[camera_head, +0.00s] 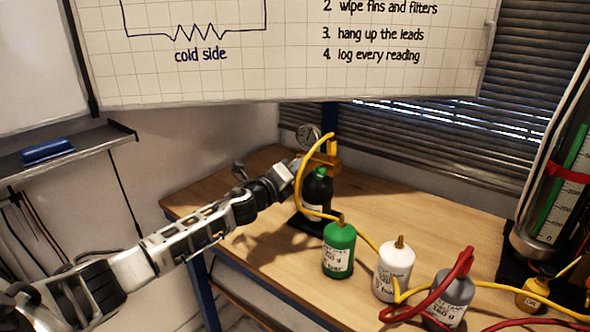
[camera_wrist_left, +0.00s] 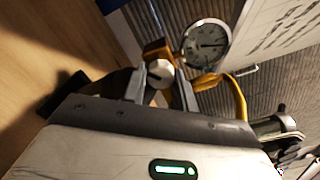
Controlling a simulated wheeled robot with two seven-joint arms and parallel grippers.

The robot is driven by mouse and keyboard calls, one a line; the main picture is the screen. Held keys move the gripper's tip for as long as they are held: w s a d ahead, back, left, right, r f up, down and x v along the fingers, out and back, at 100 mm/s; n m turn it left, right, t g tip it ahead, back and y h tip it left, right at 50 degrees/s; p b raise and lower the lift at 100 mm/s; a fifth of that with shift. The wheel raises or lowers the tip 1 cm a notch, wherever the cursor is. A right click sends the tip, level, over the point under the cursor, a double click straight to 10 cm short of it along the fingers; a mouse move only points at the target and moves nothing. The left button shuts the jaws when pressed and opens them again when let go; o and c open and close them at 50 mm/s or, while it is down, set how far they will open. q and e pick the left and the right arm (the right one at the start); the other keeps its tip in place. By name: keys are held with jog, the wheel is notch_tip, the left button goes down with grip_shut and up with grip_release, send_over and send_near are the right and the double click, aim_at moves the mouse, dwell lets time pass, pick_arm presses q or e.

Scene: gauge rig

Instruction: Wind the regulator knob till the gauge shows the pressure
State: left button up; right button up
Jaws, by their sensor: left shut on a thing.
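The round pressure gauge (camera_head: 308,136) stands at the back of the bench on the brass regulator (camera_head: 329,157), above a black bottle (camera_head: 318,192). In the left wrist view the gauge (camera_wrist_left: 207,44) shows a white dial with a dark needle; its numbers are too small to read. The pale regulator knob (camera_wrist_left: 155,74) sits in front of the brass block (camera_wrist_left: 156,48). My left gripper (camera_wrist_left: 157,88) is shut on the knob, one finger on each side. In the head view this gripper (camera_head: 298,170) reaches the regulator from the left and hides the knob. My right gripper is not in view.
A yellow hose (camera_head: 313,212) loops from the regulator. A green bottle (camera_head: 339,250), a white bottle (camera_head: 395,271) and a grey bottle (camera_head: 453,296) stand along the bench, with a red hose (camera_head: 463,265) among them. A whiteboard (camera_head: 300,70) hangs above.

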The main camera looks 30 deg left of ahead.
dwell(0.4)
pick_arm(q)
jog(key=o, duration=1)
jog(key=shift+s, duration=0.1)
jog(key=shift+s+a+b, duration=0.2)
jog(key=shift+s+b, duration=0.9)
jog(key=shift+s, duration=6.8)
jog(key=s+d+f+n+g, duration=0.3)
jog(key=s+d+f+n, duration=0.4)
jog(key=f, duration=0.4)
jog(key=s+d+f+n+g, duration=0.3)
jog(key=s+d+f+n, duration=0.3)
jog(key=d+f+n, duration=0.35)
jog(key=s+d+f+n+h, duration=0.1)
jog(key=d+n, duration=0.1)
jog(key=d, duration=0.1)
jog(key=s+d+f+n+g+h, duration=0.1)
jog(key=s+d+f+n, duration=0.2)
jog(key=d+n, duration=0.1)
jog(key=d, duration=0.1)
jog(key=shift+s+d+f+n+g+h, duration=0.15)
jog(key=shift+s+d+n+g+h, duration=0.15)
jog(key=shift+s+d+n+h, duration=0.1)
